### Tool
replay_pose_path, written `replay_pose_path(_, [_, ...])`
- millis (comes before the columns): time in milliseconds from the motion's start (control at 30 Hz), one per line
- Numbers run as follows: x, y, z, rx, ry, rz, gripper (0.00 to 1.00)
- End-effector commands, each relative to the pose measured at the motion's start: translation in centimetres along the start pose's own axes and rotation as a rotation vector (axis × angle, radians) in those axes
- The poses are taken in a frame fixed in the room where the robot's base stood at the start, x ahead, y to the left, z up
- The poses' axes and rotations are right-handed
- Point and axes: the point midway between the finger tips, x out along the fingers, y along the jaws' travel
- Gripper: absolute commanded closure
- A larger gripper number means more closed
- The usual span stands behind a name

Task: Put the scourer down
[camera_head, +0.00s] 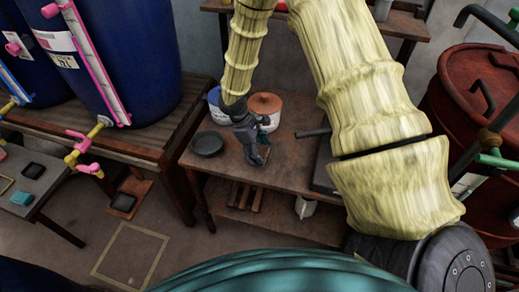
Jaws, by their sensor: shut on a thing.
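My gripper (262,155) is over the brown wooden bench in the middle of the view, fingers pointing down. It is shut on a small dark green piece (264,137), which I take to be the scourer. Most of it is hidden by the fingers, and I cannot tell whether it touches the bench top. The wooden bench (225,169) has a shallow dark round dish (207,144) left of my gripper. A white pot with a brown lid (265,103) and a blue-and-white tub (215,100) stand behind it.
A dark flat slab (325,175) lies on the bench at right, partly behind my arm. Large blue vats (140,60) stand at left and a red drum (470,95) at right. A low table (45,180) at far left holds a teal block (22,198). The bench's front strip looks clear.

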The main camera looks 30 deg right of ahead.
Motion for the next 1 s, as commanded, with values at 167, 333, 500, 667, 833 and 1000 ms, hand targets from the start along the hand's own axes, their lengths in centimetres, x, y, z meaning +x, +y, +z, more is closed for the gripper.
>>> replay_pose_path(167, [0.0,0.0,0.0,0.0,0.0,0.0,0.51])
replay_pose_path(333, [0.2,0.0,-0.1,0.001,0.001,0.0,0.19])
replay_pose_path(500, [0.2,0.0,-0.1,0.0,0.001,0.0,0.03])
replay_pose_path(667, [0.2,0.0,-0.1,0.0,0.0,0.0,0.03])
replay_pose_path(833, [0.0,0.0,0.0,0.0,0.001,0.0,0.03])
replay_pose_path(1000, [-1.2,0.0,-0.1,0.0,0.002,0.002,0.03])
